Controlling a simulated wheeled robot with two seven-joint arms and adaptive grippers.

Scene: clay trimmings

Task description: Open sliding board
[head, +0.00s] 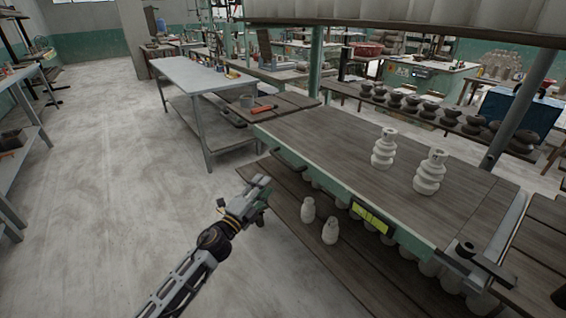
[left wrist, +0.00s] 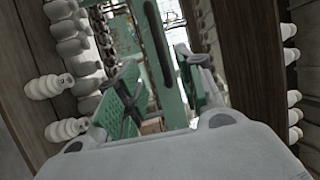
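The wooden board top (head: 330,150) of the green-edged bench lies flat on the right in the head view. A lower wooden board (head: 290,235) shows beneath it; I cannot tell which one slides. My left gripper (head: 262,190) is beside the bench's left front side, over the lower board's edge. In the left wrist view its two green-padded fingers (left wrist: 165,92) are spread apart, with nothing held. A green metal bar (left wrist: 158,55) shows beyond and between them, and contact cannot be seen. My right gripper is not in view.
Two white ribbed clay pieces (head: 384,150) stand on the top. Two smaller white pieces (head: 308,210) stand on the lower board, with several more under the bench. The floor (head: 110,190) at left is clear.

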